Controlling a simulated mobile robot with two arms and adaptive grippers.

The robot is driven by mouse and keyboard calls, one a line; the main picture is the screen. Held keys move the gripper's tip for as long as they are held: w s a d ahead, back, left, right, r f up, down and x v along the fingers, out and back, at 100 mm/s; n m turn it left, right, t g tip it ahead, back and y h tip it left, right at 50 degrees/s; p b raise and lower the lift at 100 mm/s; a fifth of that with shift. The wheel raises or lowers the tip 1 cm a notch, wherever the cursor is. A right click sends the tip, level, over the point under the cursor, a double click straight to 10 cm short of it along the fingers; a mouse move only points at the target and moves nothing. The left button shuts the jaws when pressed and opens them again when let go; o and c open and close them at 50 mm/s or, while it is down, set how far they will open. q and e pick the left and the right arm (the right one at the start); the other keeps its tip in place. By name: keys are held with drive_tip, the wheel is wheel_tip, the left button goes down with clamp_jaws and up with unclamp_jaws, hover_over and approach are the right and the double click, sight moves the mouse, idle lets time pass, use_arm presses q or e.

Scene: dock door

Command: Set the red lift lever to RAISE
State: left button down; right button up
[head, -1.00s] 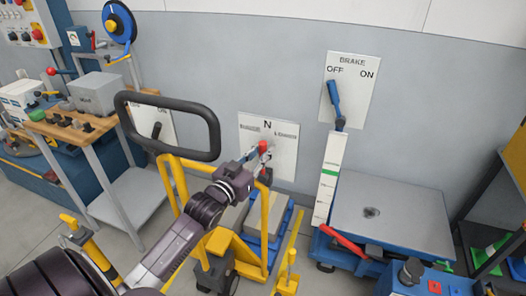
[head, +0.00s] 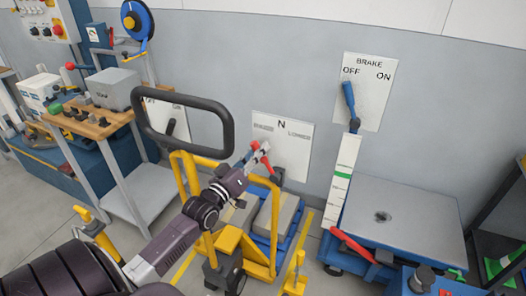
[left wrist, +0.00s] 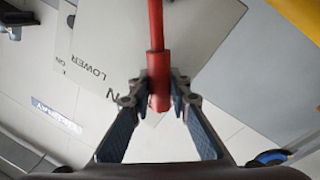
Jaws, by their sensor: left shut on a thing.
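The red lift lever (head: 267,163) stands out from a white plate (head: 294,150) marked RAISE at left, N at top and LOWER at right. In the head view it leans left of N, with its end below the RAISE label. My left gripper (head: 254,151) is at the lever and partly covers it. In the left wrist view the red lever (left wrist: 157,60) runs down between the fingers of the left gripper (left wrist: 158,88), which are shut on its thicker grip. The word LOWER and the N show on the plate there. My right gripper is not in view.
A yellow pallet truck with a black loop handle (head: 141,118) stands in front, close to my left arm. A BRAKE plate (head: 382,88) with a blue lever (head: 349,97) is to the right, above a grey platform (head: 410,215). A workbench (head: 95,125) is at left.

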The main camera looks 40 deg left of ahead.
use_arm(q)
drive_tip(key=shift+a+f+n, duration=0.15)
drive_tip(key=shift+a+n, duration=0.1)
drive_tip(key=shift+n, duration=0.05)
drive_tip(key=c, duration=1.8)
unclamp_jaws()
drive_tip(key=shift+a, duration=0.1)
drive_tip(key=shift+o, duration=0.2)
drive_tip(key=s+d+f, duration=0.1)
drive_tip(key=s, duration=1.1)
drive_tip(key=shift+f, duration=0.25)
